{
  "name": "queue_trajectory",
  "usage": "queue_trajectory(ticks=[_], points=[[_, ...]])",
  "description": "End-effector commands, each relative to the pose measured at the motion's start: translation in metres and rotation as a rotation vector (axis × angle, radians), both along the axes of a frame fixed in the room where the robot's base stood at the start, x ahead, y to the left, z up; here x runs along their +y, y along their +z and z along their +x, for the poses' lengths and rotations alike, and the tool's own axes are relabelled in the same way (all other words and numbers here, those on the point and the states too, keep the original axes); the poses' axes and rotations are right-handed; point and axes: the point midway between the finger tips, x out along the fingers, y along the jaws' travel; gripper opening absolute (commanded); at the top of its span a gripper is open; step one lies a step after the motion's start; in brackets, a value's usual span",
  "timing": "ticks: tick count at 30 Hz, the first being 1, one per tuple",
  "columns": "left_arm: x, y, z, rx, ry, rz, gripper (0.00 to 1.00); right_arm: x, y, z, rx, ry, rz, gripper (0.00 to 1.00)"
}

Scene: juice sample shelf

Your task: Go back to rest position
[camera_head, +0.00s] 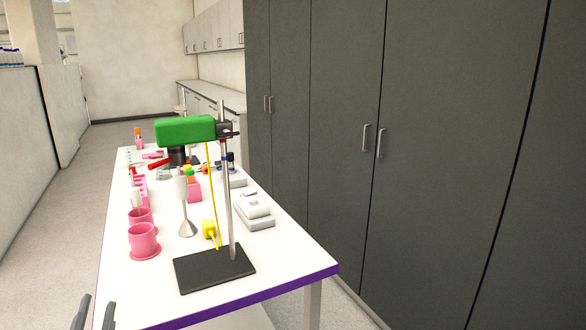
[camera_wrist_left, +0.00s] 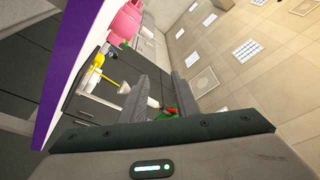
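My left gripper (camera_head: 95,315) shows only its two fingertips at the bottom left of the head view. It is off the near left side of the white table (camera_head: 150,300), apart from everything on it. In the left wrist view, the two fingers (camera_wrist_left: 160,95) stand apart with a gap between them and nothing gripped. The rest of the left arm is outside the head view. My right gripper shows in neither view.
The table has a purple edge (camera_head: 290,288) and carries a stand with a green device (camera_head: 185,130), two pink cups (camera_head: 143,240) and a white scale-like device (camera_head: 254,210). Dark cabinets (camera_head: 440,150) line the right. Open floor (camera_head: 60,220) lies left of the table.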

Motion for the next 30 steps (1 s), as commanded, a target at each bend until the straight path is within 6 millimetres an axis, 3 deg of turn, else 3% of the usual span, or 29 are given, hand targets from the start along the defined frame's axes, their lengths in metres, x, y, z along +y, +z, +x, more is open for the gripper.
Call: queue_trajectory(ticks=[1,3,9,12,15,21,30], points=[[-0.001,-0.032,-0.005,0.084,0.012,-0.076,0.28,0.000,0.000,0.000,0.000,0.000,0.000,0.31],[-0.004,-0.075,-0.015,0.203,0.029,-0.173,0.28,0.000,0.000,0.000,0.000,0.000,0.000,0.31],[-0.032,-0.189,-0.061,0.549,0.061,-0.413,0.28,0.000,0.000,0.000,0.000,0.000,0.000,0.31],[-0.055,-0.237,-0.095,0.721,0.068,-0.513,0.28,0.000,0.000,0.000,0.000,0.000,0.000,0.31],[-0.077,-0.272,-0.127,0.871,0.068,-0.588,0.28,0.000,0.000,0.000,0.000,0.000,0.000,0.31],[-0.112,-0.312,-0.179,1.083,0.060,-0.681,0.28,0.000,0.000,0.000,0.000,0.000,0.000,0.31],[-0.152,-0.341,-0.240,1.311,0.038,-0.766,0.28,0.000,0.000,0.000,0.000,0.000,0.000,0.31]])
